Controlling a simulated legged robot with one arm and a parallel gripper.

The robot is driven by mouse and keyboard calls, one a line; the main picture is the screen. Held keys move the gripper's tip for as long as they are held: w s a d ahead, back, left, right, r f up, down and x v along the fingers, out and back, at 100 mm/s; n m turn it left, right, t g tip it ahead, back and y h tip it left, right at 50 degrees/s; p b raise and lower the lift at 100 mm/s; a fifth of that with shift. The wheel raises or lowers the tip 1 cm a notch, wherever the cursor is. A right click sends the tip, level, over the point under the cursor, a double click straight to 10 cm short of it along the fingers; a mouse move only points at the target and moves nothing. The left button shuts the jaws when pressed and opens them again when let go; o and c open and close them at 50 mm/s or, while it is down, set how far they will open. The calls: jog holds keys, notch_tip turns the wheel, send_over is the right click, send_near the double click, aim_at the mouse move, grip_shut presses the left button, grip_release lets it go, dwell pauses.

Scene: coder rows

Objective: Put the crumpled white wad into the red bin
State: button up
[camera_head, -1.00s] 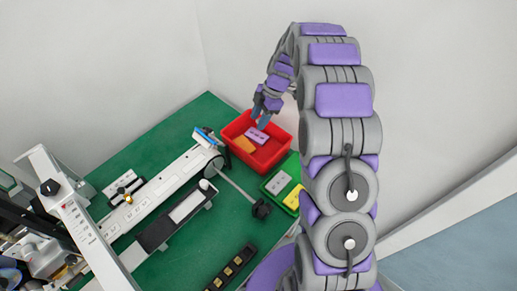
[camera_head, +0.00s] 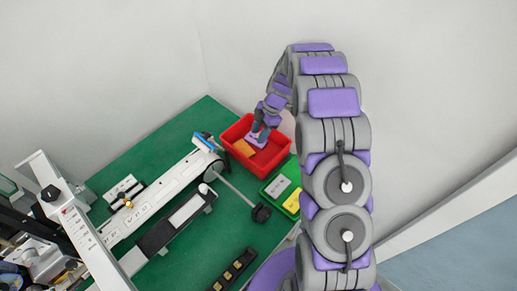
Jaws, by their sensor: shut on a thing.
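The red bin (camera_head: 276,157) stands near the far right edge of the green table. My gripper (camera_head: 259,138) reaches down into it from above. Its jaws are shut on a lilac block (camera_head: 252,141) low inside the bin; the fingers hide part of the block. An orange block (camera_head: 242,148) lies in the bin to the left of it. I cannot make out a crumpled white wad anywhere in view.
A long white slide device (camera_head: 160,203) crosses the table at left. A black strip (camera_head: 233,270) lies in front. My arm covers the right side.

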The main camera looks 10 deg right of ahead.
jog(key=shift+a, duration=0.1)
jog(key=o, duration=1.1)
jog(key=shift+a, duration=0.1)
jog(key=shift+r, duration=0.1)
jog(key=shift+r, duration=0.2)
notch_tip(320, 180, up, 3)
jog(key=shift+r+p, duration=0.2)
jog(key=shift+p, duration=0.45)
jog(key=s, duration=0.5)
jog(key=s+p, duration=0.1)
jog(key=s, duration=0.4)
jog(key=s+r, duration=0.1)
jog(key=s, duration=0.5)
jog(key=shift+p, duration=0.4)
